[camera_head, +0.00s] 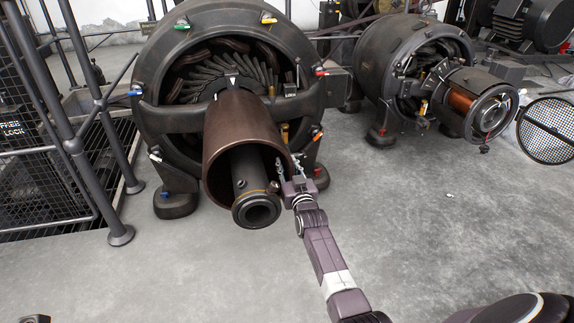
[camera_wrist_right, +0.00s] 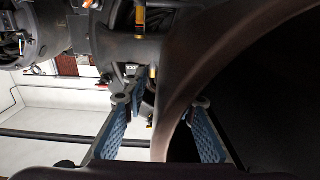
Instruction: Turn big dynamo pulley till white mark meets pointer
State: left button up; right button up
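The big dynamo (camera_head: 147,62) stands at the back left. Its brown, drum-shaped pulley (camera_head: 236,120) faces me, with a dark shaft end sticking out of its mouth. A small pale pointed piece (camera_head: 231,77) shows at the pulley's upper far edge; I cannot tell if it is the pointer or the white mark. My right gripper (camera_head: 288,168) is at the pulley's right rim. In the right wrist view its blue fingers (camera_wrist_right: 162,130) are spread apart with the pulley rim (camera_wrist_right: 172,112) between them. Contact is unclear. My left gripper is not recognisable in view.
A smaller dynamo (camera_head: 375,70) with a copper-coloured end stands at the right, beside a round mesh guard (camera_head: 548,130). Metal railings (camera_head: 85,165) run along the left. The grey floor (camera_head: 440,220) in front is mostly clear.

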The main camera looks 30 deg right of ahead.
jog(key=shift+s, duration=0.1)
jog(key=v, duration=1.1)
jog(key=shift+s, duration=0.35)
jog(key=shift+a, duration=0.2)
